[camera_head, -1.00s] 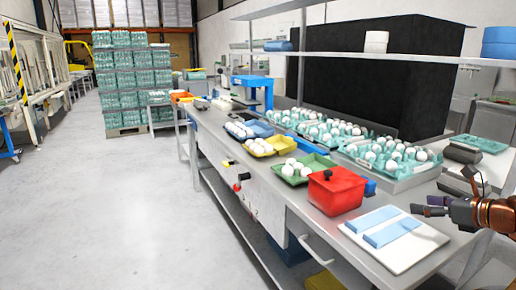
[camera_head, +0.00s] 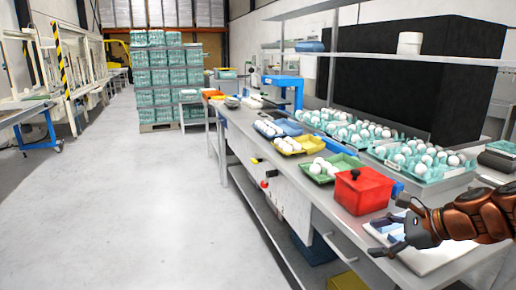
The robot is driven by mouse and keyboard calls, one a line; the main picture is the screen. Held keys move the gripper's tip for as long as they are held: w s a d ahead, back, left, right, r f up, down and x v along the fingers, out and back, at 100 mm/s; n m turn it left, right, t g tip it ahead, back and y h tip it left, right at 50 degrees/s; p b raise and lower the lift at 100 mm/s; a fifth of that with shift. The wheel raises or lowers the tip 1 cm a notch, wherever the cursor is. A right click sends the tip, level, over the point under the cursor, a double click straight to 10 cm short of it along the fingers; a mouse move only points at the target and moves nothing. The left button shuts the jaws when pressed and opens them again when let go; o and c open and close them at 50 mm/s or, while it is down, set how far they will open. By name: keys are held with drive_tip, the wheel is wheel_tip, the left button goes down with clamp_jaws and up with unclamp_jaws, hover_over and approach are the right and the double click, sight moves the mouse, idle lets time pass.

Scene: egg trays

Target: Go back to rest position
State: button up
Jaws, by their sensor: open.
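My gripper (camera_head: 392,228) is at the lower right, reaching in from the right edge, over the near end of the workbench (camera_head: 345,222). Its dark fingers are open and spread apart, with nothing seen between them. Below and behind it lies a white board (camera_head: 455,254) with blue pieces on it, partly hidden by my gripper. A red box (camera_head: 364,192) with a black knob stands just beyond the fingers, apart from them as far as I can tell.
Green (camera_head: 348,160), yellow (camera_head: 299,138) and blue trays, some with eggs, line the bench. Teal egg trays (camera_head: 379,150) sit behind them. A shelf (camera_head: 420,58) runs above. Stacked teal crates (camera_head: 160,85) stand at the back. The floor on the left (camera_head: 130,220) is clear.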

drive_tip(key=s+a+f+n+g+h, duration=0.1)
drive_tip(key=s+a+f+n+g, duration=0.25)
drive_tip(key=s+a+n, duration=0.3)
drive_tip(key=s+a+f+n+g+h, duration=0.1)
drive_tip(key=s+a+f+n+g, duration=0.3)
drive_tip(key=s+a, duration=0.4)
drive_tip(key=s+d+f+n+g+h, duration=0.1)
drive_tip(key=s+d+f+n+h, duration=0.15)
drive_tip(key=s+n, duration=0.4)
drive_tip(key=s+d+f+n+g+h, duration=0.1)
drive_tip(key=s+n+g+h, duration=0.2)
drive_tip(key=s, duration=0.7)
wheel_tip(320, 180, up, 19)
drive_tip(key=n+t+p, duration=0.1)
drive_tip(key=t+p, duration=0.1)
drive_tip(key=p, duration=1.6)
drive_tip(key=shift+w+f, duration=0.2)
drive_tip(key=shift+w, duration=0.25)
drive_tip(key=shift+t, duration=0.25)
